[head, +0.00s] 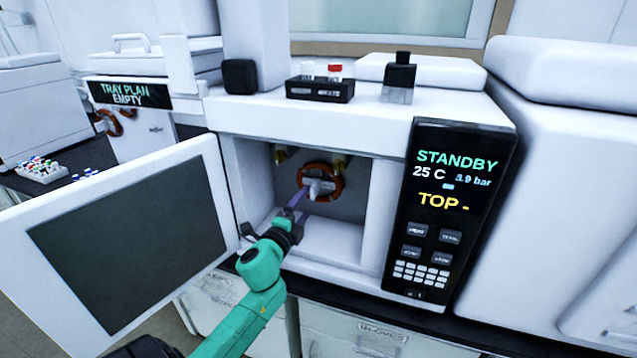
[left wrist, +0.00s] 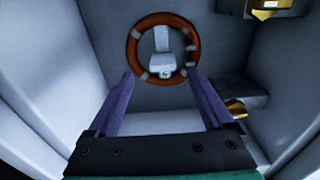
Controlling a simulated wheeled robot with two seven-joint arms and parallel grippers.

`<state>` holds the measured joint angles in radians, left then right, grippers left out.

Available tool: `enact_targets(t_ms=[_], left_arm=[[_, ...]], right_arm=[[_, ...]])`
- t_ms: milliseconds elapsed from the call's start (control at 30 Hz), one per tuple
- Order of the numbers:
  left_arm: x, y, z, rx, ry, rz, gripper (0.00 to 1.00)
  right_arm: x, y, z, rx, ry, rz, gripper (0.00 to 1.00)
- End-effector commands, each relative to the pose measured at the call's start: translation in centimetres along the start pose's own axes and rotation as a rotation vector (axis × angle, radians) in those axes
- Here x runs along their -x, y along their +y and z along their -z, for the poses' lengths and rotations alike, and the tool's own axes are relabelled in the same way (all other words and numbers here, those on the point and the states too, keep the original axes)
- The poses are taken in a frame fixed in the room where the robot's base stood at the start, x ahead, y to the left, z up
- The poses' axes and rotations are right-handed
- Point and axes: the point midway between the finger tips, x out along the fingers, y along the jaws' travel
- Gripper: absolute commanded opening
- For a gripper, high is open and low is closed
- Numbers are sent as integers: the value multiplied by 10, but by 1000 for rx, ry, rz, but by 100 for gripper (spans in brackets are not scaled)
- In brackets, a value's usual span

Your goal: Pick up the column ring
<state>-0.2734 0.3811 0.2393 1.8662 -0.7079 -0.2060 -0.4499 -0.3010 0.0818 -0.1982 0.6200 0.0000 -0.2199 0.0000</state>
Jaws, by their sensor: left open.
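The column ring (head: 336,183) is an orange-brown ring with pale bands, upright on a white holder (head: 318,187) at the back wall of the open oven compartment. In the left wrist view the whole ring (left wrist: 134,50) shows, with the white holder (left wrist: 162,60) inside it. My left gripper (head: 299,204) reaches into the compartment from the front. Its purple fingers are open and empty, pointing at the ring. In the left wrist view the fingertips (left wrist: 160,80) lie on either side of the ring's lower part; I cannot tell whether they touch it. My right gripper is not in view.
The compartment's walls (head: 376,205) stand close on both sides. Brass fittings (head: 339,163) stick out near the ring. The open door (head: 125,240) hangs at the left of the arm. A black control panel (head: 450,210) reads STANDBY. A vial rack (head: 320,90) stands on top.

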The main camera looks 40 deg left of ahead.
Motion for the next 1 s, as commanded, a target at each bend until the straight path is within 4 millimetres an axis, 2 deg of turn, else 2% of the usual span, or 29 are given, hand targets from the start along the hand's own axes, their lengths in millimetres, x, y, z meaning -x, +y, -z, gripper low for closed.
enact_targets(t_ms=[33, 167, 300, 400, 667, 800, 900, 1000], left_arm=[[-9, -1, 0, 1, 0, 1, 85], [-23, -2, 0, 3, -1, 0, 85], [-49, -10, 0, 4, -1, 1, 85], [-64, -6, 0, 4, -2, -2, 85], [-69, -4, 0, 3, -1, -3, 85], [-69, -4, 0, 3, -1, -3, 32], [-69, -5, 0, 3, -1, -3, 0], [-69, -5, 0, 3, 0, -2, 0]], right_arm=[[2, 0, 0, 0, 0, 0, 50], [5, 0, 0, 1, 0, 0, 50], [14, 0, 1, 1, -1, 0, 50], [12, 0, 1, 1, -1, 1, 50], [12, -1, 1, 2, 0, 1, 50], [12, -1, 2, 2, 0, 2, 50], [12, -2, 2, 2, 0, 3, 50], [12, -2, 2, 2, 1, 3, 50]])
